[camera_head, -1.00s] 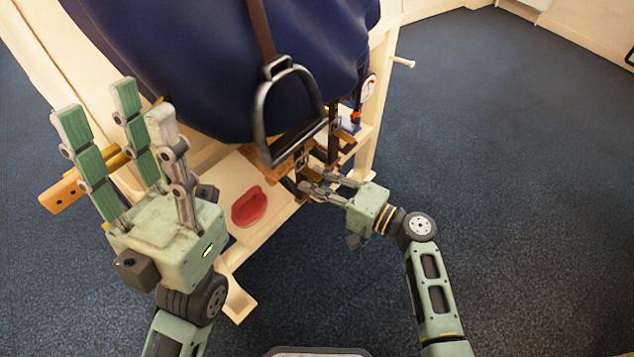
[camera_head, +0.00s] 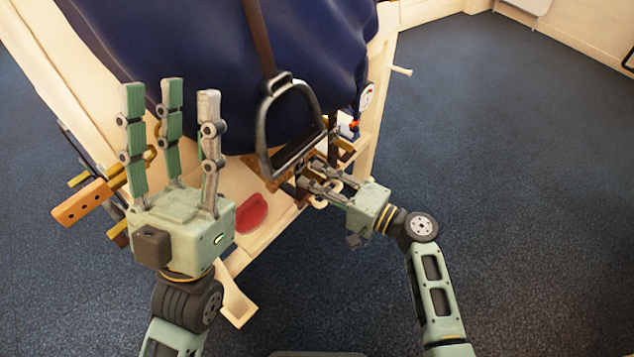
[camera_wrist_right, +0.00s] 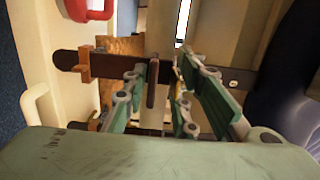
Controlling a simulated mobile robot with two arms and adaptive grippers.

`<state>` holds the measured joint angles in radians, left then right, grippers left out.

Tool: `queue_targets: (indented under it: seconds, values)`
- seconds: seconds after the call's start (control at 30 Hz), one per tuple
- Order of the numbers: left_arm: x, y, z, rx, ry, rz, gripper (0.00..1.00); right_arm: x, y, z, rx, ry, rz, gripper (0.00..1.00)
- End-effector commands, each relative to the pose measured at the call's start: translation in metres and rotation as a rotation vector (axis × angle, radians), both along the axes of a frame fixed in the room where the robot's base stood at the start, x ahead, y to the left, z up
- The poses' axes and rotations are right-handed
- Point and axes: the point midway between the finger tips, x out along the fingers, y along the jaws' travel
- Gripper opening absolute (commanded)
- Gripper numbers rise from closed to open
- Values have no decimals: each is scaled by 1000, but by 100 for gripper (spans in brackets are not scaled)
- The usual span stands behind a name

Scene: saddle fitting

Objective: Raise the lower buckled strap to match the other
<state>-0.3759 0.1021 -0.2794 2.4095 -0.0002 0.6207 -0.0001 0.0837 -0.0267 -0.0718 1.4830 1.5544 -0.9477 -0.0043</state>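A dark brown strap (camera_wrist_right: 235,82) runs across the right wrist view, with a brass-coloured buckle or keeper (camera_wrist_right: 84,66) near its left end. A short dark bar (camera_wrist_right: 151,84) stands upright across it. My right gripper (camera_wrist_right: 165,66) has its fingers spread on either side of this bar, close to the strap; contact cannot be told. In the head view my right gripper (camera_head: 308,174) is under the stirrup, at the hanging straps, partly hiding them. Another dark strap (camera_head: 333,140) hangs further right. My left gripper (camera_head: 169,90) is open and empty, fingers up.
A stirrup (camera_head: 264,130) hangs from a leather (camera_head: 259,38) before the dark blue body (camera_head: 200,45), close above my right fingers. A dial gauge (camera_head: 367,96) is at right. The right-hand floor is clear.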

Motion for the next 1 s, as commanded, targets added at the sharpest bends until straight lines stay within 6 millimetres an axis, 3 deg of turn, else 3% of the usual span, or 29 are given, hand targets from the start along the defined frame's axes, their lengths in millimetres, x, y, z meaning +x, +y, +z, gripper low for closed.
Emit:
queue_targets:
  seconds: [0.27, 0.7, 1.0]
  values:
    - [0, 0, 0, 0, 0, -1, 40, -3, -5, -1, -2, 1, -1, 26]
    - [0, 0, 0, -1, -1, -1, 40, -47, -76, -2, -5, 2, -1, 26]
    - [0, 0, 0, -1, -1, -1, 40, -63, -102, -1, -1, 1, 0, 26]
